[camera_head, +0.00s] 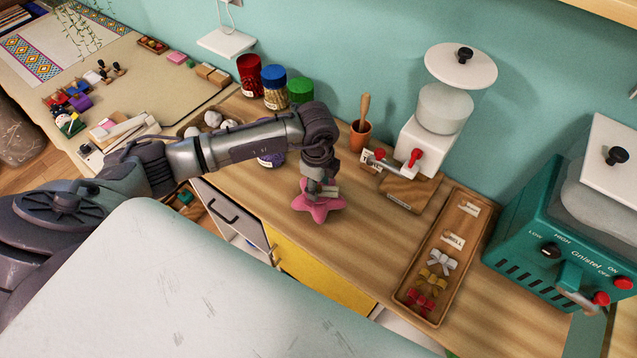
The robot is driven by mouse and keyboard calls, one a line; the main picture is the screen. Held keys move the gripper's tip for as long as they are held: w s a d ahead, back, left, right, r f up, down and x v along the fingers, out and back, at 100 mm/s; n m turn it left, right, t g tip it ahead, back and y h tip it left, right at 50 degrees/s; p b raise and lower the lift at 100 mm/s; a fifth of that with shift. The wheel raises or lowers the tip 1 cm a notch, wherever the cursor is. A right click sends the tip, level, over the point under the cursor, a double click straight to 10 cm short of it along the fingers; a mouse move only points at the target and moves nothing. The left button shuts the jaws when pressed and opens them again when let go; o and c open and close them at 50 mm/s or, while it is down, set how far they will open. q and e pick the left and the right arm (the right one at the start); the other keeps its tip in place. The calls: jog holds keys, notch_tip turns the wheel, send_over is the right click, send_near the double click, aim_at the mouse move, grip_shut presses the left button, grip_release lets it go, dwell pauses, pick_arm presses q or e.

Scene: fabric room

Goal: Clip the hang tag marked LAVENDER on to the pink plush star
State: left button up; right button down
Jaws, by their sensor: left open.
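The pink plush star (312,208) lies on the wooden counter near its front edge. My left gripper (322,188) is open and points down right over the star, hiding part of its middle. A small beige piece (330,192) shows at the fingertips against the star. It looks like a tag, but its marking cannot be read and I cannot tell whether it is fastened. Two pale tags lie in a long wooden tray to the right: an upper tag (468,208) and a lower tag (453,239) whose lettering seems to end in "ELL". My right gripper is not in view.
The wooden tray (424,253) also holds white, yellow and red bows (442,260). Behind stand a white dispenser (418,140), a terracotta pot (360,136) and several lidded jars (273,88). A teal machine (540,240) stands right. Counter between star and tray is clear.

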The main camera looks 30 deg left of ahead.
pick_arm(q)
notch_tip(320, 180, up, 12)
jog(key=shift+s, duration=0.2)
dwell(0.4)
notch_tip(320, 180, up, 9)
jog(key=p, duration=0.6)
send_over(318, 188)
dwell(0.7)
dwell(0.4)
